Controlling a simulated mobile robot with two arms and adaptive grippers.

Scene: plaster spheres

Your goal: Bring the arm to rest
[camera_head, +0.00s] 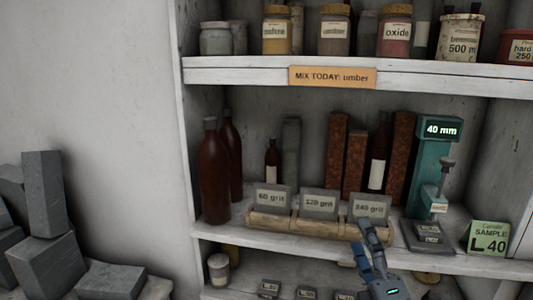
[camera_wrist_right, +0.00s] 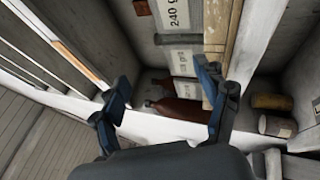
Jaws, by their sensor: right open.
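My right gripper (camera_head: 362,242) reaches up from the bottom of the head view, in front of the middle shelf. Its fingers are close to the 240 grit block (camera_head: 370,206), which sits in a wooden holder (camera_head: 300,230). In the right wrist view the gripper (camera_wrist_right: 165,95) has its two fingers spread apart with nothing held between them. The 240 grit block (camera_wrist_right: 181,14) shows beyond the fingers there. Whether a finger touches the holder or shelf cannot be told. My left gripper is in neither view.
The holder also carries 60 grit (camera_head: 271,198) and 120 grit (camera_head: 319,203) blocks. Brown bottles (camera_head: 214,180) stand left of it. A green gauge reading 40 mm (camera_head: 436,160) and a green sample card (camera_head: 488,238) stand right. Grey stone blocks (camera_head: 45,265) are piled at lower left.

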